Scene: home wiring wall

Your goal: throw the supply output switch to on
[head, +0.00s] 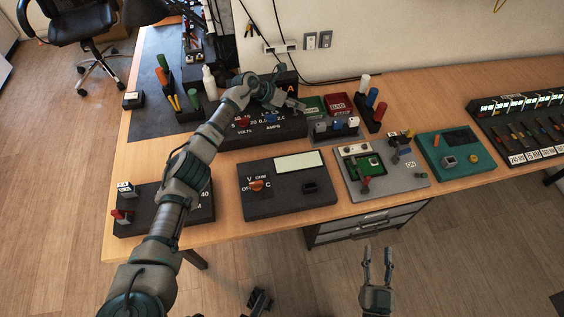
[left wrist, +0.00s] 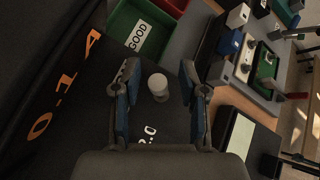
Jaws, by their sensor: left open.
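The power supply (head: 262,128) is a dark box with red and blue knobs labelled VOLTS and AMPS, at the back of the bench in the head view. My left gripper (head: 297,104) is over its right part and hides some of it. In the left wrist view my left gripper (left wrist: 158,75) is open. A pale round-topped post (left wrist: 158,87) on the dark panel shows between its fingers, with a gap on both sides; it looks like the output switch, seen nearly end on. Its on/off position cannot be told. My right gripper (head: 377,258) is open and empty, in front of the bench.
A green GOOD bin (left wrist: 145,35) and a red BAD bin (head: 339,104) stand just right of the supply. A dark meter box (head: 288,195) and a grey test fixture (head: 405,178) are nearer the front. A white bottle (head: 209,82) stands left of my left arm.

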